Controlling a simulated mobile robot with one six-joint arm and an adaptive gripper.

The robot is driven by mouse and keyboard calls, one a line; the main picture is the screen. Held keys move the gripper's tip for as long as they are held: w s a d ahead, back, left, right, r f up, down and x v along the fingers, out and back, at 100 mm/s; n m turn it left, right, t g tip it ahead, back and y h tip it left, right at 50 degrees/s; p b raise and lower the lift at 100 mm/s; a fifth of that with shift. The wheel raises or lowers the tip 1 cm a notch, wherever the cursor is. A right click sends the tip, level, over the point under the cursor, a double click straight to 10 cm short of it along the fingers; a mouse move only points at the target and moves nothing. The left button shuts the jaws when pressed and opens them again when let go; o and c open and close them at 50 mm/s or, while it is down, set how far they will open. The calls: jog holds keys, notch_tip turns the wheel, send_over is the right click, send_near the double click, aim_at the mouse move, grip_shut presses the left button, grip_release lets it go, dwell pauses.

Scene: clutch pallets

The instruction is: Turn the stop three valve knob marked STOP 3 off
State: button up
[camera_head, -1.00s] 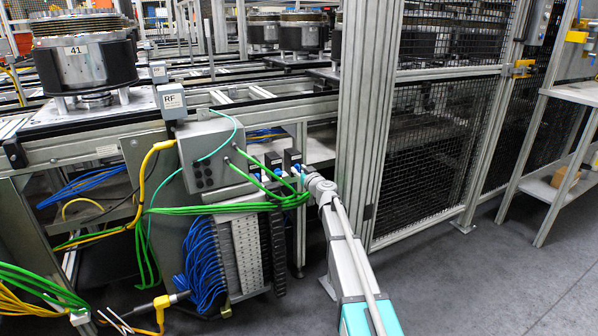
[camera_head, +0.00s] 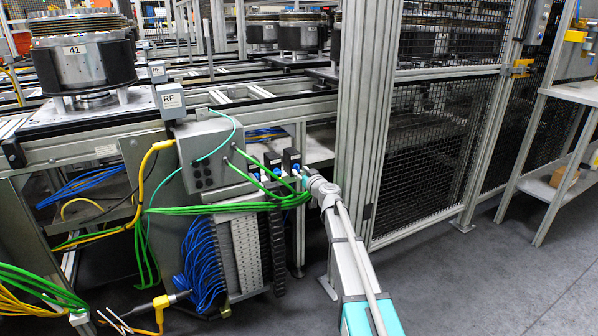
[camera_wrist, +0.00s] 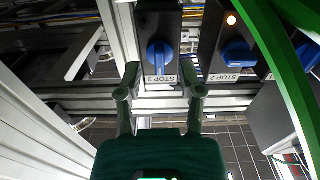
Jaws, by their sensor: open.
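In the wrist view a black valve box with a blue knob (camera_wrist: 160,57) is straight ahead, the knob's grip standing roughly upright. The label below it (camera_wrist: 158,80) reads STOP and a digit that is hard to make out. To its right is another blue knob (camera_wrist: 237,53), labelled STOP 2, with a lit orange lamp above it. My gripper (camera_wrist: 162,93) is open and empty, its two fingers below and either side of the first knob, apart from it. In the head view my gripper (camera_head: 306,184) is at the rightmost of three black boxes (camera_head: 291,158).
Green cables (camera_head: 230,208) hang close to my gripper, and a green curve (camera_wrist: 285,75) crosses the right of the wrist view. A grey control box (camera_head: 205,155) stands left of the valves. A metal post (camera_head: 365,130) and mesh fence stand right.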

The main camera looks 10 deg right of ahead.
jog(key=v, duration=1)
jog(key=s+a+f+n+g+y+p, duration=0.1)
jog(key=s+a+f+g, duration=0.4)
jog(key=s, duration=0.3)
jog(key=s+a+f+n+g+y+p, duration=0.1)
jog(key=s+a+f+g, duration=0.4)
jog(key=s, duration=0.3)
jog(key=s+d+f+m+g+h+p, duration=0.1)
jog(key=s+d+f+m+g+h, duration=0.2)
jog(key=s, duration=0.6)
jog(key=s+d+f+m+g+h+p, duration=0.1)
jog(key=s+d+m+g+h+p, duration=0.25)
jog(key=s, duration=0.55)
notch_tip(320, 180, up, 37)
jog(key=h+p, duration=0.1)
jog(key=p, duration=3.4)
jog(key=shift+a+n+g, duration=0.3)
jog(key=shift+n+g, duration=0.05)
jog(key=shift+r, duration=0.15)
